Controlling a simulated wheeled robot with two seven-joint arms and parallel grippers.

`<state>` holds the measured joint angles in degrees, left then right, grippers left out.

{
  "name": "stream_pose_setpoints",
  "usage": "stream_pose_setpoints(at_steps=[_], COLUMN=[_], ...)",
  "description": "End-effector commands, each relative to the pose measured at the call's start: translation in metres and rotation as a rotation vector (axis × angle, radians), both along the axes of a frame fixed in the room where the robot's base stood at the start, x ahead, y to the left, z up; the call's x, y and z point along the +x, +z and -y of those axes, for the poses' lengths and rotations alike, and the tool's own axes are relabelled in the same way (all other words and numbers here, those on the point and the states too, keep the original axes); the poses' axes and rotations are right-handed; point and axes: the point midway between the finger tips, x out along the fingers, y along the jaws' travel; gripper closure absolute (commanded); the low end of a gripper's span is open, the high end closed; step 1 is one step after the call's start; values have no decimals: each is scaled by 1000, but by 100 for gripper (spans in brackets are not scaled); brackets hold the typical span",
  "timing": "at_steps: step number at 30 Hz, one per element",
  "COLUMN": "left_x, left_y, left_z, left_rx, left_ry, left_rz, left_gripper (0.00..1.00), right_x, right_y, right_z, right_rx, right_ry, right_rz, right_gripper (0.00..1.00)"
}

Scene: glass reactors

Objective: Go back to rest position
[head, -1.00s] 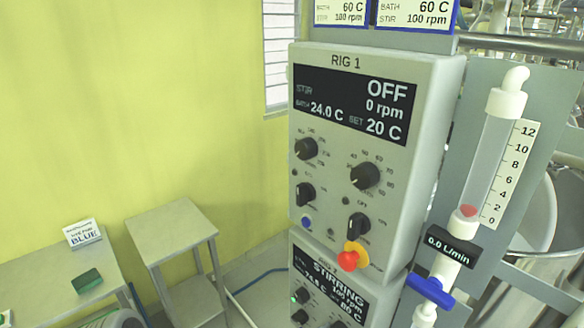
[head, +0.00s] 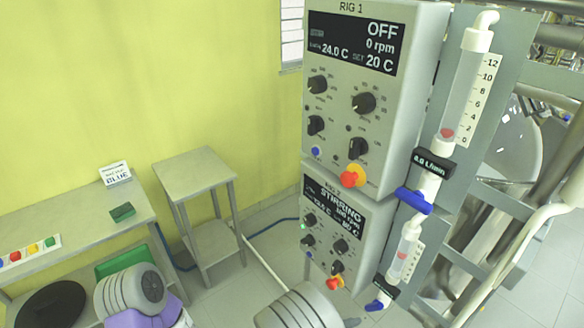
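Neither of my grippers shows in the head view. Grey ribbed parts at the bottom edge, at the left and in the middle, look like links of my arms. The RIG 1 control box (head: 375,100) stands ahead. Its display (head: 352,42) reads OFF, 0 rpm, bath 24.0 C, set 20 C. Below it is the second box (head: 330,230), whose display (head: 332,208) reads STIRRING. No arm part touches either box.
A flowmeter with a blue valve handle (head: 413,201) is right of the boxes. A small grey table (head: 195,172) stands by the yellow wall.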

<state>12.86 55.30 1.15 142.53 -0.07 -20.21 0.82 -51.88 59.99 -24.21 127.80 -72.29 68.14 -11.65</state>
Motion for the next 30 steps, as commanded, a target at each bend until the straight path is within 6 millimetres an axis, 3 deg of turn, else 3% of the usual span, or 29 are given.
stream_pose_setpoints(at_steps=[5, 7, 10, 12, 14, 17, 20, 24, 30], left_x=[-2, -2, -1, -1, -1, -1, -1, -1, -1], left_y=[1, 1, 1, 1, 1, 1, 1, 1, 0], left_z=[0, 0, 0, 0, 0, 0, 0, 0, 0], left_rx=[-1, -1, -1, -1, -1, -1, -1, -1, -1], left_ry=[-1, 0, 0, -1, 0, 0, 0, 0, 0], left_rz=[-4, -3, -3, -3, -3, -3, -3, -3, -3], left_gripper=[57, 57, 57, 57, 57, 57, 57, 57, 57], right_x=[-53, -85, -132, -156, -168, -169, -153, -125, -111], right_y=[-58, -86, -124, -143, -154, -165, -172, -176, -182], right_z=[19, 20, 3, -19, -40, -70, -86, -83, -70], right_rx=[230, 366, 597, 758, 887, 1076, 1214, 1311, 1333], right_ry=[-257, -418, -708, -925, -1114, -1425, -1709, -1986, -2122], right_rz=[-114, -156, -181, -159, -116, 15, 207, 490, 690], right_gripper=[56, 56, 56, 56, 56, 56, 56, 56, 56])
